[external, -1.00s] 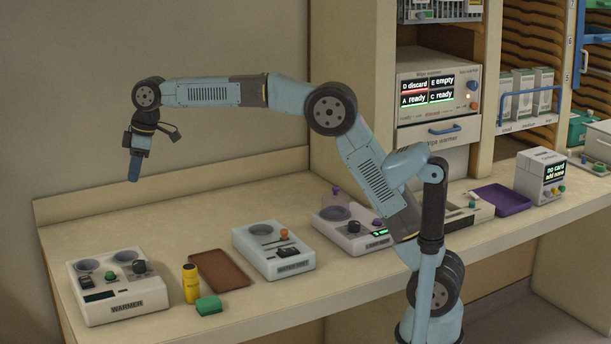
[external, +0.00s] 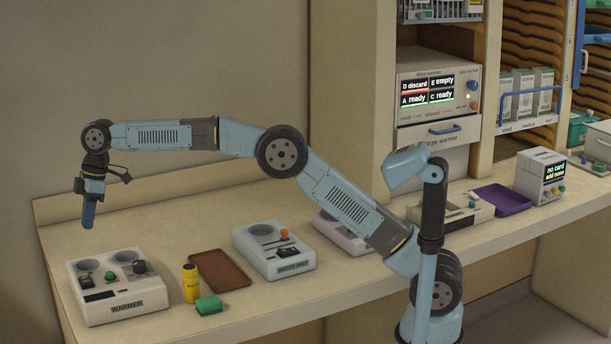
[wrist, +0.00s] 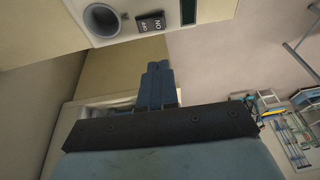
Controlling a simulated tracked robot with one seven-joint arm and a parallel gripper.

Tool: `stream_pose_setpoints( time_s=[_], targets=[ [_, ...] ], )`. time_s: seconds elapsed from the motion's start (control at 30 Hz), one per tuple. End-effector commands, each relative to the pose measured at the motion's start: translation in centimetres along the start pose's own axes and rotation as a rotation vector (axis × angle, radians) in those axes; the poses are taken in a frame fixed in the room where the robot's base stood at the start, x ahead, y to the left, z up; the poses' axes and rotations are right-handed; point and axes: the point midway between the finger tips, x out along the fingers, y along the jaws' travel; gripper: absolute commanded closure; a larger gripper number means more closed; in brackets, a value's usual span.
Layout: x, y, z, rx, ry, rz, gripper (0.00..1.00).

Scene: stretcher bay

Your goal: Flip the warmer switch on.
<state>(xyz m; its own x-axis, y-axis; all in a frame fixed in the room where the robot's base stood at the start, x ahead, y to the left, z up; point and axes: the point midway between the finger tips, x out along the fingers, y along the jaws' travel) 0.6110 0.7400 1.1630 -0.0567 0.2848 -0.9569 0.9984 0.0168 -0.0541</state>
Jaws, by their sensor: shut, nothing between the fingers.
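The warmer (external: 130,308) is a pale box with a dark label, at the left end of the counter. Its top has two round wells, a dark knob (external: 139,267), a small green spot (external: 110,275) and a black switch (external: 86,282) at the left. In the wrist view the black switch (wrist: 150,23) shows white lettering beside a round well; its on or off position is hard to tell. My gripper (external: 88,226) is shut and empty, pointing down above the back left of the warmer, apart from it. Its fingers (wrist: 156,68) show together in the wrist view.
Another pale device (external: 275,250) stands beyond. The wall rises behind the counter (external: 175,217); the counter behind the warmer is clear.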

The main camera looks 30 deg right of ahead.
Motion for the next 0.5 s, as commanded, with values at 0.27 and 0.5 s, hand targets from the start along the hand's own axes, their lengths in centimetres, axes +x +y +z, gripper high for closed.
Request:
stream_pose_setpoints(
  time_s=[0.27,0.5],
  targets=[
    [1.3,0.0,0.0,0.0,-0.001,-0.001,1.0],
    [5.3,0.0,0.1,0.001,-0.003,-0.002,1.0]
  ],
)
